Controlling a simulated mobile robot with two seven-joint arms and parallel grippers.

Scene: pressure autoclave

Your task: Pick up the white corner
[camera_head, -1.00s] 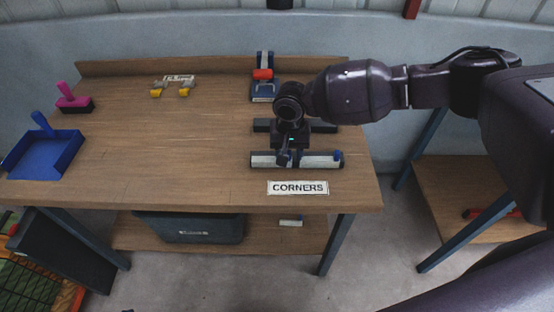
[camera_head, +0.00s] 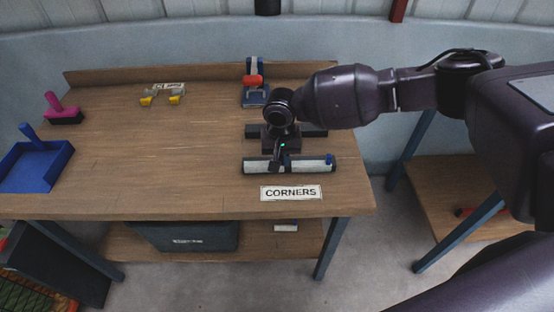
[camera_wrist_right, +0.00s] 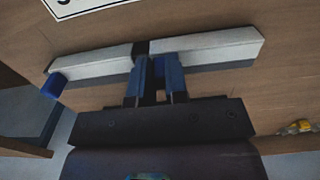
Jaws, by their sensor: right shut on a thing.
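The white corner (camera_head: 312,166) is a long, narrow white piece with a dark band in the middle and a small blue part at one end. It lies on the workbench just behind the CORNERS label. My right gripper (camera_head: 281,162) is over its middle, with the fingers pointing down, shut on it. In the right wrist view the white corner (camera_wrist_right: 98,67) runs across the picture, and the two blue-grey fingers (camera_wrist_right: 156,82) meet it beside the dark band. The part between the fingertips is mostly hidden. My left gripper is not in view.
The CORNERS label (camera_head: 291,193) lies at the bench's front edge. A blue and red tool (camera_head: 253,84) stands further back. A blue dustpan (camera_head: 38,165) and pink-handled brush (camera_head: 64,110) are at left. The bench's middle left is clear.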

